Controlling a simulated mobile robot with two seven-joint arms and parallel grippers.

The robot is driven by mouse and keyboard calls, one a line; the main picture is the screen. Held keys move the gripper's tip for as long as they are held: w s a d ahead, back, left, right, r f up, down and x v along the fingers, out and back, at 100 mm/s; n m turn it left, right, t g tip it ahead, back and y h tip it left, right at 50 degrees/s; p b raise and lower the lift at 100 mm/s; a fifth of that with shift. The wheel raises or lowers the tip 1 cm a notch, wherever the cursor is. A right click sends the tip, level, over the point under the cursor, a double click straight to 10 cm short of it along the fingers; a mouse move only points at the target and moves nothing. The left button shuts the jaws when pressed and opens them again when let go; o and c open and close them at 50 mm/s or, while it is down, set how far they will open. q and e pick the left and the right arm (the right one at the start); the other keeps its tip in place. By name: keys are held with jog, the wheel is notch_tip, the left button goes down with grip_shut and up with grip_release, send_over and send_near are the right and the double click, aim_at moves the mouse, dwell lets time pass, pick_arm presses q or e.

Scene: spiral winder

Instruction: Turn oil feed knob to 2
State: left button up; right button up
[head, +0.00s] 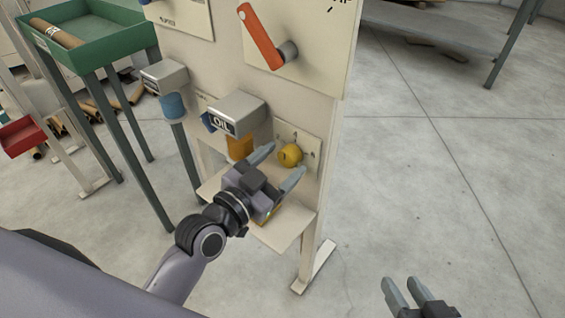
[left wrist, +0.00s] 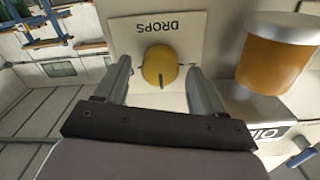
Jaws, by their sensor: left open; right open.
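The oil feed knob (head: 289,155) is a round yellow knob on a cream plate at the lower right of the machine panel. In the left wrist view the knob (left wrist: 160,67) has a dark pointer line toward the picture's bottom, and its plate (left wrist: 205,27) reads "DROPS" upside down. The scale marks are too small to read surely. My left gripper (head: 283,165) is open, its two fingers pointing at the knob, one on each side and apart from it. My right gripper (head: 408,292) is open and empty at the bottom right, over the floor.
A box labelled OIL (head: 237,113) with an amber cup (head: 240,147) is left of the knob; the cup (left wrist: 277,55) also shows in the left wrist view. A small shelf (head: 285,228) juts out below. An orange lever (head: 261,37) is above.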

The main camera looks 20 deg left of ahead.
pick_arm(q)
jog(key=shift+w+d, duration=0.2)
jog(key=shift+w, duration=0.25)
pick_arm(e)
jog(key=shift+a, duration=0.1)
